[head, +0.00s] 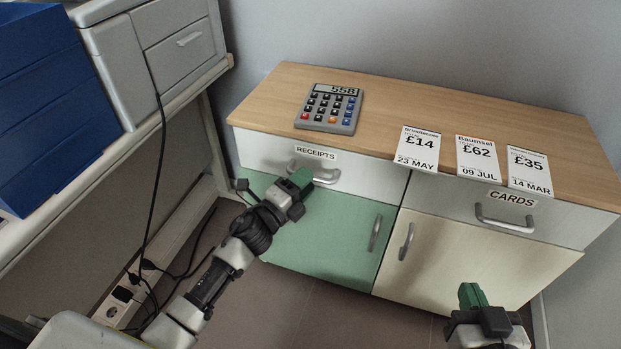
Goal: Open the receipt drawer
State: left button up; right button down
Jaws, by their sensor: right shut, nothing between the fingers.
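The receipt drawer (376,178) is the white front labelled RECEIPTS, at the upper left of the wooden-topped cabinet. It looks closed, its front in line with the cabinet. Its grey bar handle (327,178) is partly hidden by my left gripper. My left gripper (300,179), with green fingertips, is at the handle's lower left part. I cannot tell whether it touches the handle or how far its fingers are apart. My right gripper (472,295) is shut and empty, low in front of the cream door.
A calculator (331,107) and three price slips (477,160) are on the cabinet top (415,104). The CARDS drawer (560,226) is at right. Below are a green door (325,235) and a cream door (465,260). A desk with blue trays (50,110) stands left; cables hang beside it.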

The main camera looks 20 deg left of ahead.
pick_arm(q)
jog(key=shift+x, duration=1.05)
jog(key=shift+f, duration=0.1)
grip_shut()
